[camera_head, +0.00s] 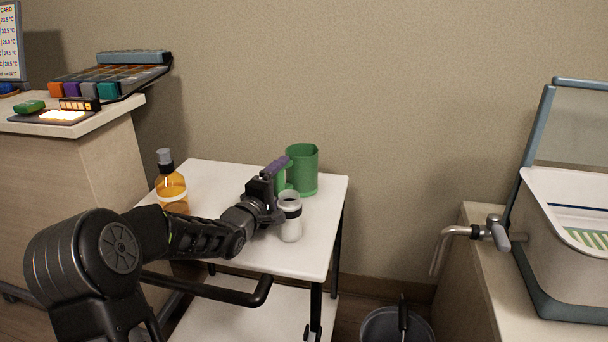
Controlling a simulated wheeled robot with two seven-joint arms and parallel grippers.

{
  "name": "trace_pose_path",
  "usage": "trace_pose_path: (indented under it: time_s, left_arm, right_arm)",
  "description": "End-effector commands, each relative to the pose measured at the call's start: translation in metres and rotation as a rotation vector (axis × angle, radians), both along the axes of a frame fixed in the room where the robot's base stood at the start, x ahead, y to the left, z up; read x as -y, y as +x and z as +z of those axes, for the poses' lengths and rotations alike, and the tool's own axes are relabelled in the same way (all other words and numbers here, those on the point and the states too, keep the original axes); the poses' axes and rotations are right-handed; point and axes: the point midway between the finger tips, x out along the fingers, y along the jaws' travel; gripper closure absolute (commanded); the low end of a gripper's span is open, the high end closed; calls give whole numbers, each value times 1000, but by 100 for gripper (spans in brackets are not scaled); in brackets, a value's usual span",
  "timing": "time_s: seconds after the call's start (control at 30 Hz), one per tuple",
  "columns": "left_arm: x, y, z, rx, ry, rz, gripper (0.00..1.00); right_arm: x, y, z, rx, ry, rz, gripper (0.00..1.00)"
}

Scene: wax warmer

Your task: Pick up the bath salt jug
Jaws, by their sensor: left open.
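A green jug (304,169), which I take for the bath salt jug, stands upright near the back right of the white trolley top (320,231). My left gripper (277,168) is open at the jug's left side, in front of its lighter green handle (285,180). A purple-grey finger covers part of the handle. I cannot tell whether the fingers touch the jug or are around the handle. My right gripper is not in view.
A white jar with a dark band (290,219) stands close to the right of my left wrist. An amber bottle (171,187) stands at the trolley's left. A tub with a tap (570,220) stands on the right counter; a dark bucket (380,328) is on the floor.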

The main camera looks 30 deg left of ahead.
Motion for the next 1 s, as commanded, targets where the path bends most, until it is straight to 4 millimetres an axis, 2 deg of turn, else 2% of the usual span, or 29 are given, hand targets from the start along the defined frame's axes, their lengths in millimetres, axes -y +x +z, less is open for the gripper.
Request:
trace_pose_path:
  time_s: [0.57, 1.0]
  left_arm:
    - [0, 0, 0, 0, 0, 0, 14]
    - [0, 0, 0, -1, 0, 0, 50]
  right_arm:
    - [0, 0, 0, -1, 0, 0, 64]
    - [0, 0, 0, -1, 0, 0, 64]
